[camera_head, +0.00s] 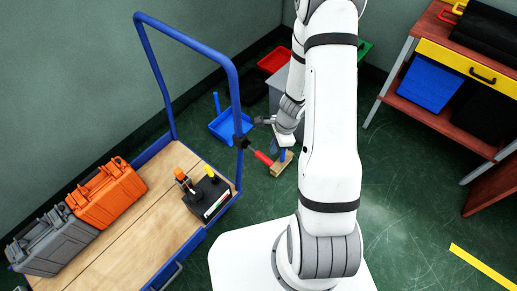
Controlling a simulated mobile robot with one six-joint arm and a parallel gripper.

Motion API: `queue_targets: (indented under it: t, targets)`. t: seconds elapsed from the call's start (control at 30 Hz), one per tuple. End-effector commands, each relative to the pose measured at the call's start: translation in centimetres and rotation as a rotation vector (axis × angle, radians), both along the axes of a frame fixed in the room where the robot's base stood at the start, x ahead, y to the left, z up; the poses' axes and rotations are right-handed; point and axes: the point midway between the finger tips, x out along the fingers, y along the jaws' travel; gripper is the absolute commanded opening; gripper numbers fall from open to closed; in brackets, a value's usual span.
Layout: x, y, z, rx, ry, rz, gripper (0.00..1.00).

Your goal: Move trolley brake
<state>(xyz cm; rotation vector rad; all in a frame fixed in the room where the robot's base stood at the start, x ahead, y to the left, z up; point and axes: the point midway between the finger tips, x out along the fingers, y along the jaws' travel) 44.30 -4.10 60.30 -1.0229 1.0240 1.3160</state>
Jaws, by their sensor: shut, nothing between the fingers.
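The trolley (160,238) has a wooden deck and a tall blue tube handle (190,40). A small black fitting sits on the handle's right post, and a red lever (263,158) extends from it down to the right; this looks like the brake. My gripper (260,120) is shut and empty. It appears just above and right of the black fitting, pointing left toward the post. I cannot tell whether it touches the post or the lever. My white arm reaches down from the top of the view and hides part of the floor behind it.
An orange case (107,193), a grey case (52,242) and a black box (207,195) stand on the deck. A blue dustpan (230,125) and a red bin (274,60) lie behind. A red workbench (440,60) stands at right. Green floor at lower right is clear.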

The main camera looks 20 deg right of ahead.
Motion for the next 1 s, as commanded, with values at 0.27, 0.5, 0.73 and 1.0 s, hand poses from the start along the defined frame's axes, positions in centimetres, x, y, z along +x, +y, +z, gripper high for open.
queue_targets:
  t: [0.27, 0.5, 0.73, 1.0]
  targets:
    - [0.0, -0.4, 2.1, 0.001, -0.002, 0.0, 0.0]
    - [0.0, -1.5, 6.0, -0.001, -0.003, -0.001, 0.0]
    - [-0.1, -1.9, 7.6, -0.001, 0.0, 0.0, 0.0]
    - [-0.1, -1.9, 7.5, 0.0, 0.0, 0.0, 0.0]
